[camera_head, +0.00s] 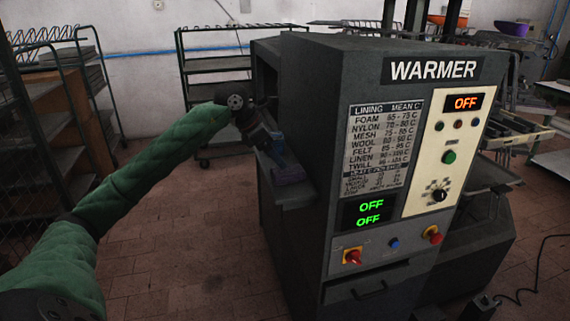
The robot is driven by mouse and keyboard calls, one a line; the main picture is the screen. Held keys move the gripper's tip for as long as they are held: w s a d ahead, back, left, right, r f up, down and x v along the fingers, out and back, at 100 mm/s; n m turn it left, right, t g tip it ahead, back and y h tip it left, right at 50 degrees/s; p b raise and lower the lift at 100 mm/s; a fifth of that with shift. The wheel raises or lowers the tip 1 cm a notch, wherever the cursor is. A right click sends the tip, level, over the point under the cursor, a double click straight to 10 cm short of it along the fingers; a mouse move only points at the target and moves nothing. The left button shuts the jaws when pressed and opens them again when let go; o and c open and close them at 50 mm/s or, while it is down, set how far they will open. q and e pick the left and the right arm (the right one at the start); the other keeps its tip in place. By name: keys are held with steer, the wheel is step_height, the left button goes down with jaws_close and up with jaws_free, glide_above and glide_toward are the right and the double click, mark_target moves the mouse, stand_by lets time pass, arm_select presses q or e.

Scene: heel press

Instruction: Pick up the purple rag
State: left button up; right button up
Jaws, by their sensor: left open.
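The purple rag (289,174) appears as a small, dull purple cloth-like patch on the ledge at the left side of the warmer (318,130). My left gripper (277,153) is above it, pointing down, with its fingers open and close to the rag. The view is dark there, and I cannot tell whether the fingers touch it. The gripper partly covers the rag's far side. My right gripper does not show.
The warmer's tall body stands just right of the ledge (294,190). A wheeled rack (215,92) stands behind, and shelves (60,120) stand at the left. A purple and orange object (512,28) is at the back right. The brick floor (190,255) in front is clear.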

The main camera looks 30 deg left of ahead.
mark_target(286, 170)
arm_select(q)
steer(key=shift+w+a, duration=0.25)
steer(key=shift+a, duration=0.3)
steer(key=shift+p+x, duration=0.4)
steer(key=shift+x, duration=0.35)
steer(key=shift+w+d+f+p, duration=0.25)
steer(key=shift+f+p, duration=0.05)
steer(key=shift+f, duration=0.3)
steer(key=shift+w+d+f+p, duration=0.1)
steer(key=shift+d+f+p, duration=0.05)
steer(key=shift+f+p, duration=0.2)
steer(key=p+x, duration=0.1)
steer(key=x, duration=0.2)
steer(key=shift+d+f, duration=0.1)
steer(key=shift+f, duration=0.3)
steer(key=c, duration=1.1)
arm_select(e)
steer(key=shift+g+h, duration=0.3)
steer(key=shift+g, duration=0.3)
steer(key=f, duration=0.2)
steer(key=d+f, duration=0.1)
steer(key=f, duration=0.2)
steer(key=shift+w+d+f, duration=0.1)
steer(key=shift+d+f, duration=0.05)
arm_select(q)
steer(key=shift+o, duration=0.2)
